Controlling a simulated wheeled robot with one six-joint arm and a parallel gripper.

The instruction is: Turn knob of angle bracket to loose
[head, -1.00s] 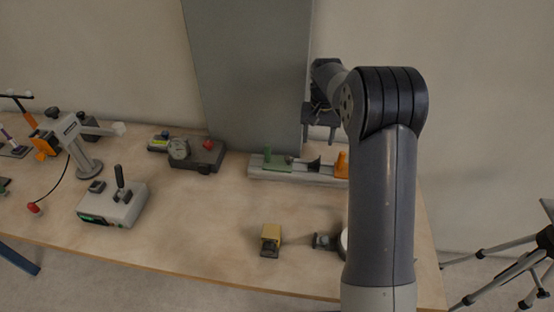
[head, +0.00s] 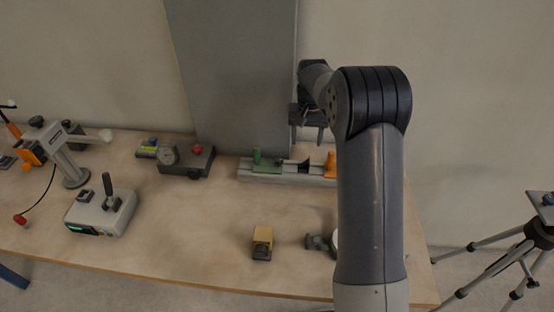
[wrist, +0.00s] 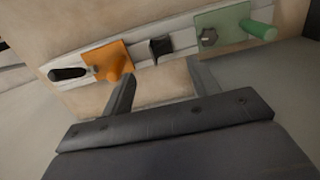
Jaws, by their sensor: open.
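A light grey slotted rail (head: 287,176) lies at the back of the table, below the tall grey panel. It bears a green angled piece (head: 263,160) and an orange piece (head: 330,165), with a small black part between. I cannot tell which is the angle bracket. In the wrist view the orange plate (wrist: 97,52) has an orange knob (wrist: 119,67), and the green plate (wrist: 222,18) carries a dark hex part and a green cylinder (wrist: 259,29). My gripper (wrist: 160,75) is open and empty, its fingers near the rail, apart from the knobs. In the head view my gripper (head: 307,137) hangs above the rail.
A dark block with a dial (head: 186,160) and red knob stands left of the rail. A tripod (head: 527,238) is at right. Table middle is fairly clear.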

